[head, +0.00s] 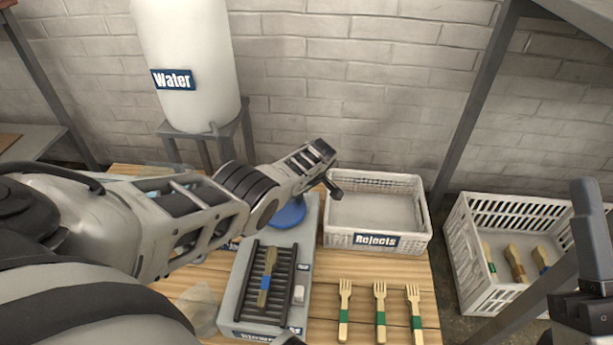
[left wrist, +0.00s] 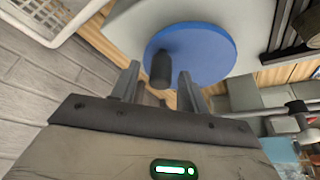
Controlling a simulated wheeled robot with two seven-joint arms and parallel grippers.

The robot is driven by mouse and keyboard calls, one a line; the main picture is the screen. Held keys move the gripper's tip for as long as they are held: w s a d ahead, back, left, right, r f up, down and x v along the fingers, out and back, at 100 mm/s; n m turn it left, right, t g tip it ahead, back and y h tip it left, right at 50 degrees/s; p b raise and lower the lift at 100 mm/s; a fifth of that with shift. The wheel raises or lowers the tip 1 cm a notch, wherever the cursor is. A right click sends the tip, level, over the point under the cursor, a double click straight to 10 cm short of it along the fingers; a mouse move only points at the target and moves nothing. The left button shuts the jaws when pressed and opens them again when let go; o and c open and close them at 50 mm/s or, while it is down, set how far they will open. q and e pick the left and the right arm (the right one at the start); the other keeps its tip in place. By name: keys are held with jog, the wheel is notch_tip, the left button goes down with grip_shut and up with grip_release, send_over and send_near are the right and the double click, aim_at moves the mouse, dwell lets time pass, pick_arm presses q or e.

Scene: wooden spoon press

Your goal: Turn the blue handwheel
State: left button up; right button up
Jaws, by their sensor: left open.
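The blue handwheel (head: 288,213) lies flat on the grey press (head: 238,285), partly hidden by my left arm in the head view. In the left wrist view the blue disc (left wrist: 215,55) shows large, with a dark upright handle (left wrist: 160,70) near its rim. My left gripper (left wrist: 157,83) is open, with one fingertip on each side of the handle in the picture. I cannot tell whether either finger touches it. In the head view my left gripper (head: 333,187) points down beside the wheel. A dark grey part of my right gripper (head: 588,235) seems to stand at the right edge.
A wooden brush-like piece (head: 269,262) lies on the press's black grate. The white Rejects crate (head: 375,223) stands close right of the left gripper. Several wooden forks (head: 380,300) lie on the table. Another crate (head: 480,285) holds utensils. A white Water tank (head: 190,50) stands behind.

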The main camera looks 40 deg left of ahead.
pick_arm(q)
jog(key=p+v, duration=0.3)
jog(key=v, duration=0.1)
jog(key=shift+r+p, duration=0.1)
jog(key=shift+p, duration=0.2)
jog(key=w+p+v, duration=0.1)
jog(key=p+v, duration=0.8)
jog(key=v, duration=0.2)
jog(key=shift+s, duration=0.5)
pick_arm(e)
notch_tip(320, 180, down, 12)
jog(key=s+d+m+g+h, duration=0.1)
jog(key=m+g+h, duration=0.6)
jog(key=h, duration=0.1)
jog(key=shift+s, duration=0.4)
pick_arm(q)
jog(key=shift+d, duration=0.1)
pick_arm(e)
jog(key=shift+f, duration=0.1)
